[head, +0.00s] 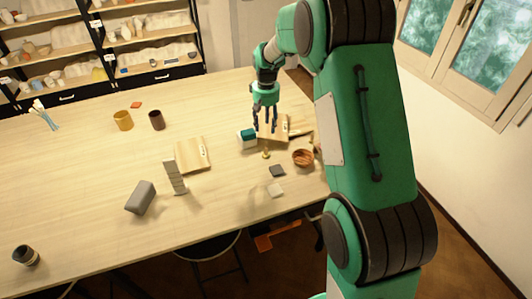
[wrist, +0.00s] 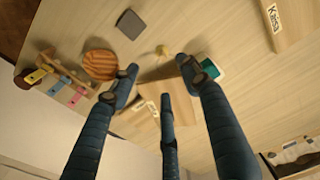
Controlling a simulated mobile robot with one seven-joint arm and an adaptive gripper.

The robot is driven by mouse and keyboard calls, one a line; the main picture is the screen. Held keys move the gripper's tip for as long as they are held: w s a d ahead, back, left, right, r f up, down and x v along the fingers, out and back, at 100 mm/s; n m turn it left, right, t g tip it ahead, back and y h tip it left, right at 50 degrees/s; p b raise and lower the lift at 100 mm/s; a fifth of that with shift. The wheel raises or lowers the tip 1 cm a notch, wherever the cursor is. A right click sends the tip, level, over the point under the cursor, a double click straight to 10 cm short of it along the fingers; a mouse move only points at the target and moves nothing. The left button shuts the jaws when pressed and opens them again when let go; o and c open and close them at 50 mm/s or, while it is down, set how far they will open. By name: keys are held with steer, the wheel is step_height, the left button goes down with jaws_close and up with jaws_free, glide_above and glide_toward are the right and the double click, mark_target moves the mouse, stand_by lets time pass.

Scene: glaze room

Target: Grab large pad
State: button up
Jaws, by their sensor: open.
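A wooden bowl (head: 303,157) and a small yellowish knob-like item (head: 266,154) stand close by. A second board (head: 192,155), a pale upright stack (head: 175,177) and a grey block (head: 141,197) are to the left. A rack with coloured pieces (wrist: 52,78) shows in the wrist view.

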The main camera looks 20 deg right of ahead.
glide_above(266, 148)
step_height(266, 148, down, 6)
steer(key=shift+s+d+g+p, duration=0.1)
steer(key=shift+d+g+p, duration=0.05)
steer(key=shift+g+p, duration=0.15)
steer(key=shift+f, duration=0.15)
steer(key=shift+f, duration=4.2)
steer(key=shift+f, duration=2.6)
steer(key=shift+c, duration=0.3)
